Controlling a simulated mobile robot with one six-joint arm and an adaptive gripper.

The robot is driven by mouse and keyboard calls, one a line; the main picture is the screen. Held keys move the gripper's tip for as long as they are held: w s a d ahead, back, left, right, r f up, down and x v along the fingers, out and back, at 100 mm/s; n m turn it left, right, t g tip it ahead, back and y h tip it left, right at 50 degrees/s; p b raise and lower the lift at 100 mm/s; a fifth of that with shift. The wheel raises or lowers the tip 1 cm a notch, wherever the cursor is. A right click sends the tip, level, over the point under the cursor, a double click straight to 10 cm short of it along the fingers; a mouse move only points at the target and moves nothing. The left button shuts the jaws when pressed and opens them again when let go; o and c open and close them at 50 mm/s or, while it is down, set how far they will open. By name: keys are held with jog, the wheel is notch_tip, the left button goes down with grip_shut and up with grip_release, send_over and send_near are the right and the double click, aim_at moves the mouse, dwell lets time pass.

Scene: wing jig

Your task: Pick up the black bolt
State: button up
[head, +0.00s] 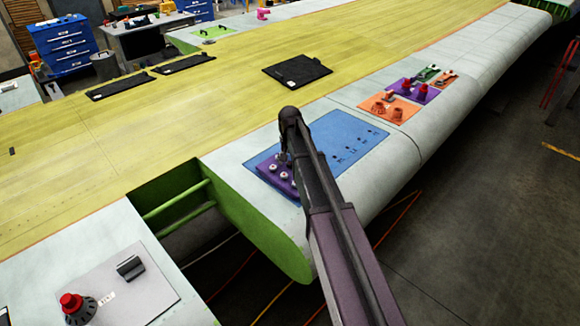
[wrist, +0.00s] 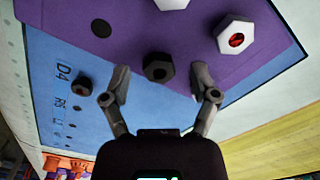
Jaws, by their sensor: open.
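In the wrist view a black hex bolt (wrist: 158,67) with a dark hole in its middle stands at the edge of the purple board (wrist: 130,45). My gripper (wrist: 159,82) is open, with one fingertip on each side of this bolt and gaps left and right. I cannot tell how far above the board the fingertips are. Another black bolt (wrist: 82,84) stands on the blue mat (wrist: 50,70) to the left. In the head view my gripper (head: 284,157) is over the purple board (head: 266,172), partly hidden by my arm.
White hex pieces stand on the purple board, one with a red centre (wrist: 236,39). The board has a dark round hole (wrist: 102,28). Smaller dark pieces line the blue mat (head: 345,130). An orange mat (head: 376,110) with cone-like parts lies beyond. The wing edge drops off at the right.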

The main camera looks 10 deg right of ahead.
aim_at(290, 162)
grip_shut()
jog(key=shift+r, duration=0.2)
dwell(0.3)
notch_tip(290, 162, up, 4)
jog(key=p, duration=0.4)
jog(key=shift+f, duration=0.15)
jog(key=s+d+p, duration=0.1)
jog(key=s, duration=1.5)
jog(key=shift+d+r, duration=0.2)
jog(key=shift+r, duration=0.25)
